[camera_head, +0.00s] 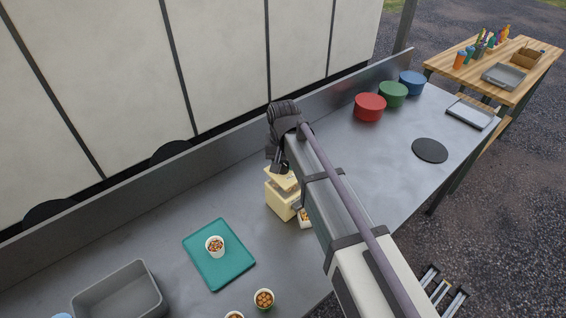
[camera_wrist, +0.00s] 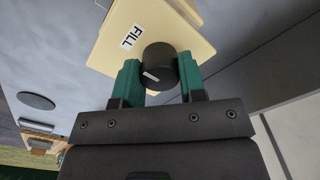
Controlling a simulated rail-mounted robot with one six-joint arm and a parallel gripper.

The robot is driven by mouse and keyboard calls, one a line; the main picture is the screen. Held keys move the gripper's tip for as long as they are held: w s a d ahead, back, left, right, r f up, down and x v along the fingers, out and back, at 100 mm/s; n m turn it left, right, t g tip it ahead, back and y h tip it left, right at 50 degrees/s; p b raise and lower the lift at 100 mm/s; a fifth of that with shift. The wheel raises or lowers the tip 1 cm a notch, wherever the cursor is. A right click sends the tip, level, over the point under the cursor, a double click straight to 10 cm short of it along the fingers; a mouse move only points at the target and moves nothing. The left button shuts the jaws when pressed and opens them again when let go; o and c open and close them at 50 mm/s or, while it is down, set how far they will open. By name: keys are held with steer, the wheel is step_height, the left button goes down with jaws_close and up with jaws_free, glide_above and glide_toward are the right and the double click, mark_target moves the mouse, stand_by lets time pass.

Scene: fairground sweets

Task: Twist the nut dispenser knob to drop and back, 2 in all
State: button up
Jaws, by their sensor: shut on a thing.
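The nut dispenser (camera_head: 282,196) is a cream box on the grey counter, partly behind my arm in the head view. A small tub of nuts (camera_head: 304,217) shows at the foot of the dispenser, partly covered by my arm.
A teal mat (camera_head: 200,262) bears a cup of nuts (camera_head: 215,245). More nut cups (camera_head: 264,299) stand at the front edge. A grey bin (camera_head: 118,290) is at lower left. Red (camera_head: 369,107), green (camera_head: 392,94) and blue (camera_head: 412,82) tubs line the back right.

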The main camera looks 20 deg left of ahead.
mark_target(283, 163)
steer(key=o, duration=0.9)
step_height(283, 163, up, 11)
steer(key=p, duration=1)
steer(key=shift+f+p, duration=0.1)
steer(key=shift+p, duration=0.3)
